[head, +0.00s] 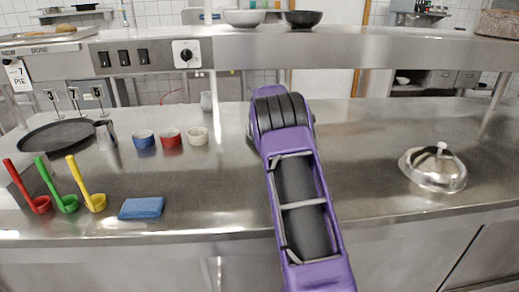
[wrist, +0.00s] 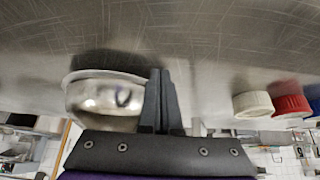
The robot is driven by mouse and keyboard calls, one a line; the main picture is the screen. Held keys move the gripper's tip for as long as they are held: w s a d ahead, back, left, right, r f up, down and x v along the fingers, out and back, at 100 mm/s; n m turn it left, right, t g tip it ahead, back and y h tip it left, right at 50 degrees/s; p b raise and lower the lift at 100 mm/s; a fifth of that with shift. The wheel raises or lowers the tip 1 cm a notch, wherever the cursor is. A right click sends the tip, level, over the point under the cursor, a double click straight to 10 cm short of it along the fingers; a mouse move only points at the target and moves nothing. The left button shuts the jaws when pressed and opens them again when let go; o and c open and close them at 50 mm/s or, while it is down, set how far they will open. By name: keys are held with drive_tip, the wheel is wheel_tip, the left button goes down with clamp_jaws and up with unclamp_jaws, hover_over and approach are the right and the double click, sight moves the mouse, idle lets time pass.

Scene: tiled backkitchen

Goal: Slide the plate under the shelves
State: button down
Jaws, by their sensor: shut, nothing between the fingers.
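In the head view a dark round plate or tray (head: 58,137) lies flat on the left of the steel counter. A shiny domed cover (head: 438,168) stands on the right; I cannot tell whether a plate is under it. The steel shelf (head: 350,47) runs above the back of the counter. My gripper is hidden behind my purple arm in the head view. In the wrist view my gripper (wrist: 160,76) is shut and empty, close to the counter. A rounded metal vessel (wrist: 102,95) appears just left of its fingers, partly covered by the gripper body.
Blue, red and white ramekins (head: 197,136) stand left of my arm. Red, green and yellow ladles (head: 95,200) and a blue sponge (head: 142,208) lie near the front left edge. A metal cup (head: 104,134) is by the dark plate. Counter between arm and dome is clear.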

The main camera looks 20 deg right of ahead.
drive_tip(key=v, duration=0.6)
